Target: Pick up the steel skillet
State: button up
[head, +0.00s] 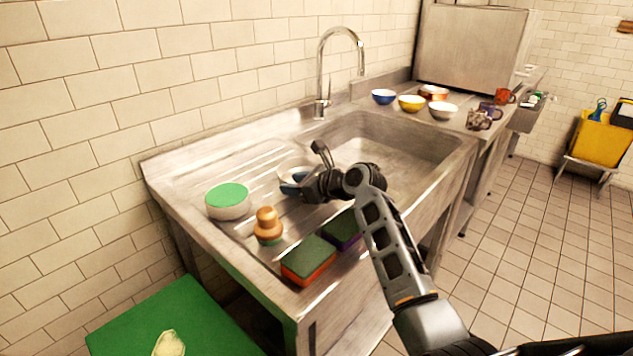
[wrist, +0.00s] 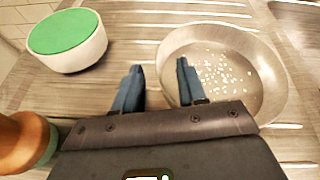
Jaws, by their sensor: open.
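The steel skillet (wrist: 262,62) is a round, shallow metal pan with small pale bits scattered inside, at the right of the wrist view. In the head view its pale rim (head: 292,162) shows on the ribbed drainboard, partly hidden behind my gripper (head: 291,184). No skillet handle is clearly visible. In the wrist view my gripper (wrist: 159,72) is open and empty. Its right finger overlaps the pan's left edge in the picture and its left finger is outside the pan. I cannot tell whether either finger touches it.
A white round tub with a green top (head: 228,203) stands left of the skillet. An orange-brown knobbed object (head: 268,226) and two sponges (head: 309,262) (head: 342,230) are nearer the front. The empty sink basin (head: 410,140) and tall faucet (head: 322,80) are beyond. Several bowls (head: 411,103) stand further right.

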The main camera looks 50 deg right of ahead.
jog(key=shift+c, duration=0.4)
grip_shut()
jog(key=shift+f, duration=0.1)
jog(key=shift+s+f, duration=0.1)
jog(key=shift+f, duration=0.05)
dwell(0.7)
